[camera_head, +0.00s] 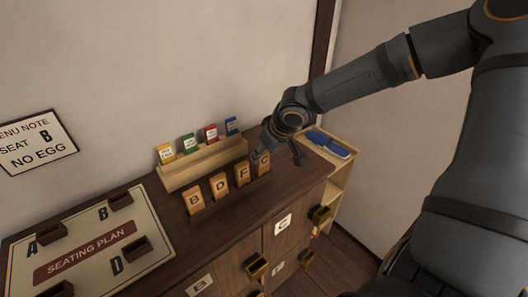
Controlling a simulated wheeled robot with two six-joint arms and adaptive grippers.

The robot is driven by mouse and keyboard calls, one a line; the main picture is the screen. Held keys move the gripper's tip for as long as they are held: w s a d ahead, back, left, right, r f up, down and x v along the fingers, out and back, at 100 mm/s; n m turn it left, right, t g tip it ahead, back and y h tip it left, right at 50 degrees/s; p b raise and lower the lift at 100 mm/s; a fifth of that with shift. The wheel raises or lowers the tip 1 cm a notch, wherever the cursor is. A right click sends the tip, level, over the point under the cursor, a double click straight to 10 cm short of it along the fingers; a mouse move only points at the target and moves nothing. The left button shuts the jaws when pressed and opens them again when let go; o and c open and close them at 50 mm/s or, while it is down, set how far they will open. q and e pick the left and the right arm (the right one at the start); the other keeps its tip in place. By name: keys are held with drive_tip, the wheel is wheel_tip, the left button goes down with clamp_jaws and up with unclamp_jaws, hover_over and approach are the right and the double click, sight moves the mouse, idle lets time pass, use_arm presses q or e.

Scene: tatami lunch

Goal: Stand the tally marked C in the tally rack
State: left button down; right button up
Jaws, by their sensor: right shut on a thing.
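My right gripper (277,154) reaches in from the right and is shut on the wooden tally marked C (264,164), at its upper part. The row stands in the dark tally rack (207,214) on the cabinet top. The C tally lines up with the others; whether its foot is seated in the rack is too small to tell. My left gripper is not in view.
Behind the row, a light wooden holder (205,174) carries yellow, green, red and blue cards. A seating plan board (150,259) with small dark holders lies at left. A blue object (330,145) lies on a shelf at right. Lettered drawers with protruding handles (257,265) are in front.

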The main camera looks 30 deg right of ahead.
drive_tip(key=o, duration=1.8)
wheel_tip(320, 180, up, 7)
drive_tip(key=p, duration=0.7)
drive_tip(key=shift+r, duration=0.1)
